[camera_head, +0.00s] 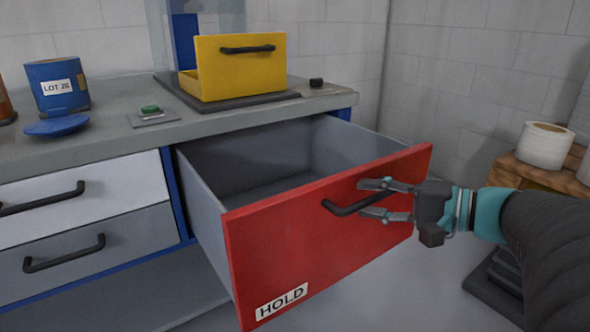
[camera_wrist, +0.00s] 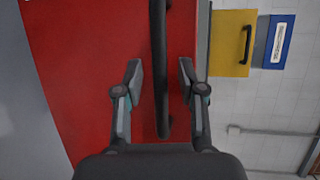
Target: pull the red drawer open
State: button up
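The red drawer (camera_head: 290,245) stands pulled far out of the bench, and its grey inside looks empty. Its front carries a "HOLD" label and a dark bar handle (camera_head: 345,208). My gripper (camera_head: 374,198) is at the right part of this handle, with one finger above and one below it. In the wrist view the handle (camera_wrist: 158,60) runs between the two spread fingers (camera_wrist: 161,75), with a gap on each side. The gripper is open and holds nothing. The red front (camera_wrist: 90,80) fills much of that view.
A yellow drawer-like box (camera_head: 243,72) stands on the bench top (camera_head: 205,122). A blue tin (camera_head: 57,88), its lid (camera_head: 57,125) and a green button (camera_head: 151,109) are to the left. White rolls (camera_head: 545,145) sit on a wooden stand at right. White and grey drawers at left are shut.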

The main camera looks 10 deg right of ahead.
jog(key=shift+d, duration=0.1)
jog(key=v, duration=1.2)
